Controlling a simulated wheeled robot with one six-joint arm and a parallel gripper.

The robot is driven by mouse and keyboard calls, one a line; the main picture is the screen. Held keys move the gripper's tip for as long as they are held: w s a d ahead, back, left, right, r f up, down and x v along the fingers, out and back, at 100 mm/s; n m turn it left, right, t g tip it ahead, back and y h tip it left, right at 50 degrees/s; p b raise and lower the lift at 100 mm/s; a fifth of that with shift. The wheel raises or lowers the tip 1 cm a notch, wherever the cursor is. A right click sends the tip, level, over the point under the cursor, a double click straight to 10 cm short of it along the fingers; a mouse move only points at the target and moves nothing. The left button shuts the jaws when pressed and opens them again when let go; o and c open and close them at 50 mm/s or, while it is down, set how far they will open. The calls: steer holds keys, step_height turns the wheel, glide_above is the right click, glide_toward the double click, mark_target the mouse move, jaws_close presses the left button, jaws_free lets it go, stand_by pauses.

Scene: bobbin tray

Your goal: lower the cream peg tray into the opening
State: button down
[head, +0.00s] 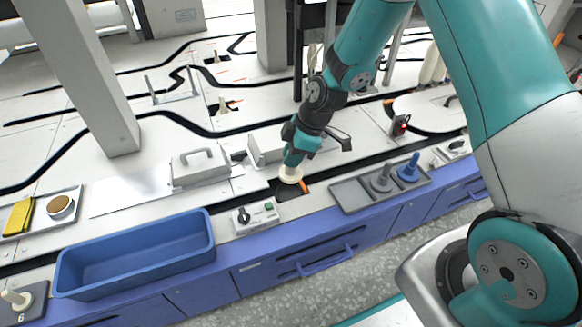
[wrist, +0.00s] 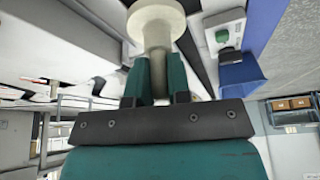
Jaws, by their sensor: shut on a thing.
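A cream peg-like piece (head: 290,175) with a wide round flange is in my gripper (head: 292,158). In the wrist view the flange (wrist: 157,22) is at the top edge, and its narrower stem is between the teal fingers of my gripper (wrist: 158,80), which are shut on it. In the head view it is above or at a dark opening (head: 287,193) in the bench top. I cannot tell whether it touches. No tray plate is clearly visible under the flange. A dark tray marked 6 (head: 33,312) with another cream peg (head: 15,297) is at the lower left.
A grey control box (head: 256,218) with a knob and green button is in front of the opening. A grey tray (head: 350,196) with grey (head: 381,180) and blue (head: 408,168) pegs is to its right. A blue bin (head: 135,252) is to the left. A grey handled block (head: 198,167) is behind.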

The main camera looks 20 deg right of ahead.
mark_target(292, 173)
steer(key=shift+s+a+f+n+g, duration=0.1)
steer(key=shift+a+n+g, duration=0.15)
steer(key=shift+n, duration=0.3)
steer(key=shift+s+a+f+n+g, duration=0.15)
steer(key=shift+a+n, duration=0.15)
steer(key=shift+n, duration=0.25)
steer(key=shift+w+b, duration=0.1)
steer(key=shift+b, duration=0.25)
step_height(292, 173, down, 6)
steer(key=b, duration=0.4)
steer(key=shift+r+b, duration=0.2)
steer(key=shift+b, duration=0.15)
steer(key=shift+d+r+p, duration=0.1)
steer(key=shift+p, duration=0.4)
steer(key=shift+f+b, duration=0.4)
steer(key=shift+f, duration=0.2)
steer(key=c, duration=1.3)
jaws_free()
steer(key=shift+c, duration=0.2)
